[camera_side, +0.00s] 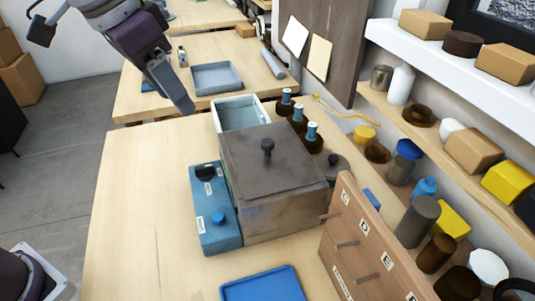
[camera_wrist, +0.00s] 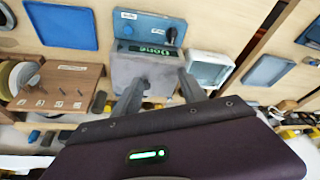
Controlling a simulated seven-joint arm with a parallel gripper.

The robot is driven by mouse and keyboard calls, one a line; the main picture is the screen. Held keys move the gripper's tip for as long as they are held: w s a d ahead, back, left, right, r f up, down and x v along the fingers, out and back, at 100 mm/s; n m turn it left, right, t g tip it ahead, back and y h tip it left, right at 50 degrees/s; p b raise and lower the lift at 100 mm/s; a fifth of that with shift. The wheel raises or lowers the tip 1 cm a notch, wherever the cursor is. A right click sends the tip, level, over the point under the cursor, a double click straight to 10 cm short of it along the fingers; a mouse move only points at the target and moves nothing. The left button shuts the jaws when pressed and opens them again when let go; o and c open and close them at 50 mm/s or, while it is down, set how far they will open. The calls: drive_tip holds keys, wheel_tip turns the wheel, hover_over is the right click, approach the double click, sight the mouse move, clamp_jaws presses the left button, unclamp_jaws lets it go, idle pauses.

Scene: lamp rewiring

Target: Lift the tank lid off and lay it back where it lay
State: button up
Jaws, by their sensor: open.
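The tank (camera_side: 285,218) is a brown-grey box in the middle of the table in the side view. Its dark flat lid (camera_side: 255,175) lies on top, with a black knob (camera_side: 268,147) standing upright. In the wrist view the grey tank (camera_wrist: 145,68) is partly hidden by my fingers, and I cannot make out the knob. My gripper (camera_wrist: 161,78) is open with nothing seen between its fingers. In the side view my gripper (camera_side: 186,106) is above and behind the tank, to the left, apart from the lid.
A lettered peg board (camera_side: 365,250) and blue tray (camera_side: 235,292) are in front. The left tabletop is clear.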

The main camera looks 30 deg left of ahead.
sight(267, 142)
drive_tip(key=w+d+f+m, duration=0.1)
drive_tip(key=w+d+f, duration=0.2)
drive_tip(key=f, duration=0.1)
drive_tip(key=w+d+f, duration=0.4)
drive_tip(key=w+d+f+m+g, duration=0.1)
drive_tip(key=w+d+f, duration=0.2)
drive_tip(key=f, duration=0.2)
drive_tip(key=shift+w+d+m, duration=0.25)
drive_tip(key=shift+w+m, duration=0.05)
clamp_jaws()
